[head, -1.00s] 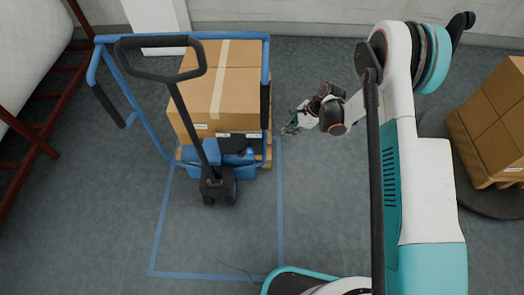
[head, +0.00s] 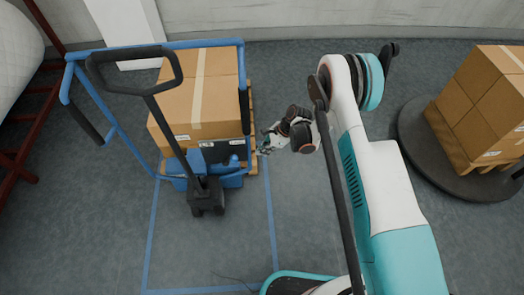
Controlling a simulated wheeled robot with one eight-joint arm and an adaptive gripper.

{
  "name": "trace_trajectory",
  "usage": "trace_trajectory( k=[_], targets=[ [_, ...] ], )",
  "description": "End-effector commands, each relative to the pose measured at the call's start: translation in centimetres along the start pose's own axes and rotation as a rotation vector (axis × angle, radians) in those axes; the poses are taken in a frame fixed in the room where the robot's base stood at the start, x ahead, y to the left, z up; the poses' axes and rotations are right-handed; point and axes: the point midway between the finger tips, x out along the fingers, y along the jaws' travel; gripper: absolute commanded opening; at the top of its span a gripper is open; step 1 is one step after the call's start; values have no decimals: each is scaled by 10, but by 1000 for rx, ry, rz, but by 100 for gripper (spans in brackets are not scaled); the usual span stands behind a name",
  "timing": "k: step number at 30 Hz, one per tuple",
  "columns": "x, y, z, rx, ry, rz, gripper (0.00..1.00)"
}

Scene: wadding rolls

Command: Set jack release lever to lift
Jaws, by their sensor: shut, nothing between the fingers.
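The pallet jack (head: 222,181) is blue with a black tiller handle (head: 135,69) that rises to a loop at the upper left. The release lever cannot be made out at this size. My gripper (head: 265,150) is shut and empty, just right of the load and the blue frame, with the jack's handle further to the left. I cannot tell whether it touches anything. Cartons (head: 203,98) strapped with pale tape stand on a wooden pallet (head: 254,160) over the jack.
A blue tubular frame (head: 112,150) surrounds the cartons. Blue floor lines (head: 270,225) mark a mostly bare bay in front. A second carton stack (head: 480,120) stands on a dark round platform (head: 412,130) at the right. A dark red rack (head: 22,178) stands at the left.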

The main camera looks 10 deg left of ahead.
Motion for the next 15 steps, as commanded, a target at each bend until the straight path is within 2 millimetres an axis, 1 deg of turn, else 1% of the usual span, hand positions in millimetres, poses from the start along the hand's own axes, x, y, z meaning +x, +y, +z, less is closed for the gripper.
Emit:
trace_trajectory(
  k=[1, 10, 11, 12, 15],
  targets=[
    [14, 0, -2, -1, 0, 1, 0],
    [73, 0, -2, 0, 0, 0, 0],
    [75, 0, 2, -1, 0, 0, 0],
    [74, 0, 10, -3, 0, 1, 0],
    [77, 0, 23, -1, 0, 1, 0]
  ],
)
